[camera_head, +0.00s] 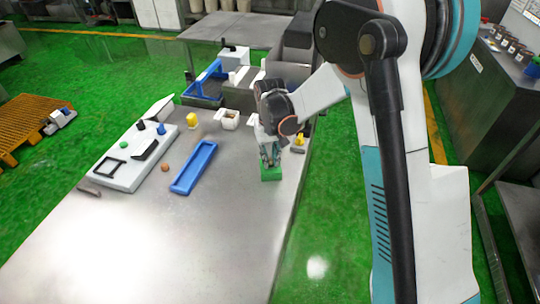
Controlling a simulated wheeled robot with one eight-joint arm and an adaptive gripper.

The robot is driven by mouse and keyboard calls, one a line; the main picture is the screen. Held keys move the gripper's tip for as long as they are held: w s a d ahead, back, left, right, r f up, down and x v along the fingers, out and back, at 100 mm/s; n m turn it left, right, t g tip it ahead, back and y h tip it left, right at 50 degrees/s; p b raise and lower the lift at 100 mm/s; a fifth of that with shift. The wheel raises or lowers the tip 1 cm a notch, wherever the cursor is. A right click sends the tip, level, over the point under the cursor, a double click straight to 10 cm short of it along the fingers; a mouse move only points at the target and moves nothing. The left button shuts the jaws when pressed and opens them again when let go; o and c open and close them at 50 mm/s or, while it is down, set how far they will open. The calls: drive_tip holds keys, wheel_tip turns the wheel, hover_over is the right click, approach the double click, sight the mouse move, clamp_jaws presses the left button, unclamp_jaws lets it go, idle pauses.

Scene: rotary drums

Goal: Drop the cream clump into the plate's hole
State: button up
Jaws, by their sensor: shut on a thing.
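My gripper (270,158) points down at the right side of the grey table, just above a green block (271,174). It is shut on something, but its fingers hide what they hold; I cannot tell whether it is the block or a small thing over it. No cream clump shows clearly. A cream-white piece with a dark opening (230,120) stands left of my gripper, apart from it. A white plate-like panel (125,178) lies at the left of the table, with a black square frame (109,167) on it; I cannot tell which opening is the plate's hole.
A long blue tray (194,167) lies between panel and gripper. A small brown ball (165,168) and a yellow piece (192,120) are near it. A yellow-and-dark piece (299,140) is right of my gripper. The table's front (150,250) is clear.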

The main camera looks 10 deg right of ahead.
drive_tip(key=shift+f, duration=0.15)
drive_tip(key=o, duration=0.8)
drive_tip(key=shift+c, duration=0.2)
